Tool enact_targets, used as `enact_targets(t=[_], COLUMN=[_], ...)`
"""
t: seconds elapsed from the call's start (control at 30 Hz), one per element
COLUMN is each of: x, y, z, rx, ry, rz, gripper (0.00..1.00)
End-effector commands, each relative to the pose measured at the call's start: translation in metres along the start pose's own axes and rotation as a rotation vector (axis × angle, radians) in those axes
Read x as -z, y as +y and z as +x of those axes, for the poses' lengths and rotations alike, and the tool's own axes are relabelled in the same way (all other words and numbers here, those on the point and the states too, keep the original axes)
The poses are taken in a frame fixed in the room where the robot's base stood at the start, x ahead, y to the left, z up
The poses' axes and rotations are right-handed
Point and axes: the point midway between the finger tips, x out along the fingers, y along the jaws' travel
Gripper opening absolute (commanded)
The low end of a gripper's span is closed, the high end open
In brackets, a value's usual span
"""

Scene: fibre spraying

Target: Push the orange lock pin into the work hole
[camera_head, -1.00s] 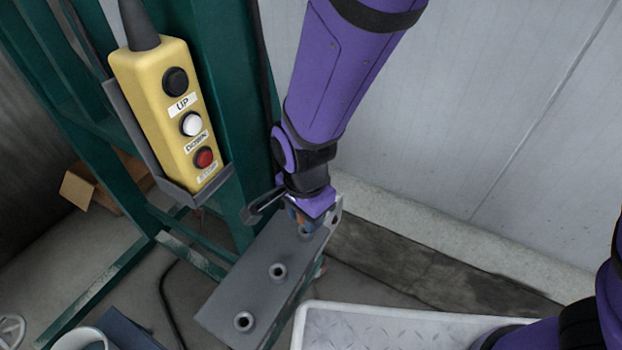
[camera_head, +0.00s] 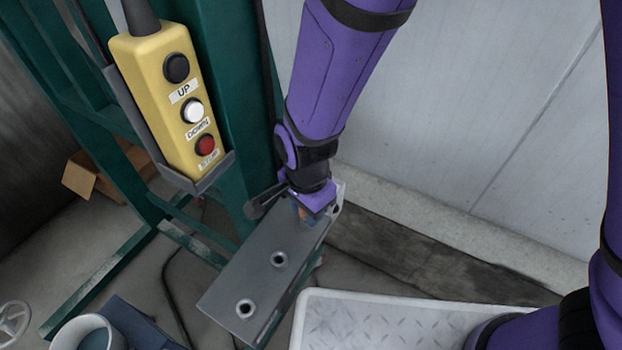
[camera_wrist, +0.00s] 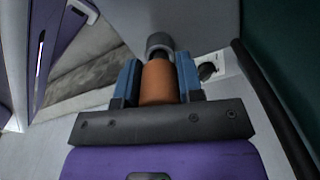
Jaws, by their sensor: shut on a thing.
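The orange lock pin (camera_wrist: 159,84) is between the two blue fingers of my gripper (camera_wrist: 160,68), which is shut on it. In the wrist view its far end lines up with a grey collar (camera_wrist: 159,42); I cannot tell how deep it sits. In the head view my gripper (camera_head: 304,212) is at the far end of a grey plate (camera_head: 240,280), and only a sliver of orange shows. Two other collared holes show on the plate, a middle one (camera_head: 279,260) and a near one (camera_head: 245,308). The hole under my gripper is hidden in the head view.
A yellow control box (camera_head: 165,105) with several buttons hangs on a green frame (camera_head: 220,70) left of my arm. A pale wall (camera_head: 480,100) stands behind. A white tray-like surface (camera_head: 390,315) lies at the front right, and a cup (camera_head: 88,335) at the lower left.

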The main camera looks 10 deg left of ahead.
Motion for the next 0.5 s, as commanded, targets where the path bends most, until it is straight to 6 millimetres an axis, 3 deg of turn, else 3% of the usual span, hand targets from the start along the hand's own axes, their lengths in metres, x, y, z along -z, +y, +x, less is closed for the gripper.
enact_targets(t=[0.5], x=[0.0000], y=[0.0000], z=[0.0111], rx=[-0.001], ry=[0.000], rz=[0.000], gripper=[0.11])
